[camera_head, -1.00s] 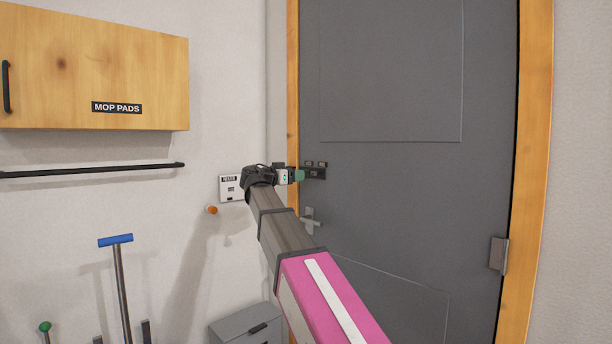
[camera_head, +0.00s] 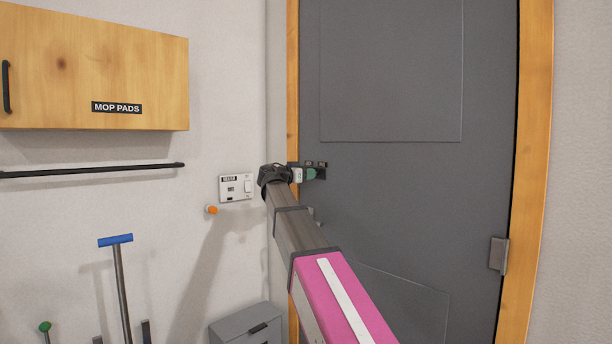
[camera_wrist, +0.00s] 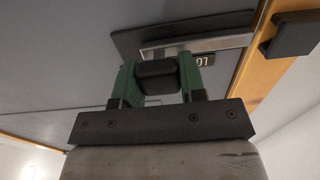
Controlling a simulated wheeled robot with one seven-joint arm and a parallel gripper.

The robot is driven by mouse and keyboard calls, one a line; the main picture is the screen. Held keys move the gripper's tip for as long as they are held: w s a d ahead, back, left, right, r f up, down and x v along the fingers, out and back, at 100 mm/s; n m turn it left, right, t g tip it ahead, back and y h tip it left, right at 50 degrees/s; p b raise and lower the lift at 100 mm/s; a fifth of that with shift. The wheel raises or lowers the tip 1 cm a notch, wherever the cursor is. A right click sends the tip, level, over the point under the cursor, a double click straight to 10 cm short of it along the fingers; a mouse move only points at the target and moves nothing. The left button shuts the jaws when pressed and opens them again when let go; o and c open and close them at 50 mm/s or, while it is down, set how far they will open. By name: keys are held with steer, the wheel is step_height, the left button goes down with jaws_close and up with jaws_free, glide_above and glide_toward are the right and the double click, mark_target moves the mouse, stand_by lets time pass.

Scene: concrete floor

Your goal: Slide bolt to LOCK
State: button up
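The slide bolt's dark plate (camera_head: 318,166) is on the grey door beside its left edge. In the wrist view, the bolt's metal bar (camera_wrist: 200,44) runs along the plate, with a black knob (camera_wrist: 158,75) standing out from it. My gripper (camera_head: 311,174) is at the bolt, and its green fingers flank the knob closely, with no clear gap on either side; it also shows in the wrist view (camera_wrist: 159,78). A label beside the bar is partly hidden behind a finger. A black keeper block (camera_wrist: 291,34) sits on the wooden frame, apart from the bar's visible end.
The grey door (camera_head: 400,200) is flush in its wooden frame (camera_head: 530,170). A white wall panel (camera_head: 236,187) and an orange knob (camera_head: 211,210) are left of my arm. A grey box (camera_head: 245,325) stands below. My arm hides most of the door handle.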

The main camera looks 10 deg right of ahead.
steer(key=w+a, duration=0.2)
steer(key=w, duration=0.2)
steer(key=shift+w+a, duration=0.1)
steer(key=shift+a, duration=0.3)
jaws_close()
steer(key=o, duration=1.2)
jaws_free()
steer(key=shift+c, duration=0.2)
steer(key=shift+a, duration=0.1)
steer(key=v, duration=1)
steer(key=shift+s+a, duration=0.25)
steer(key=shift+s, duration=0.05)
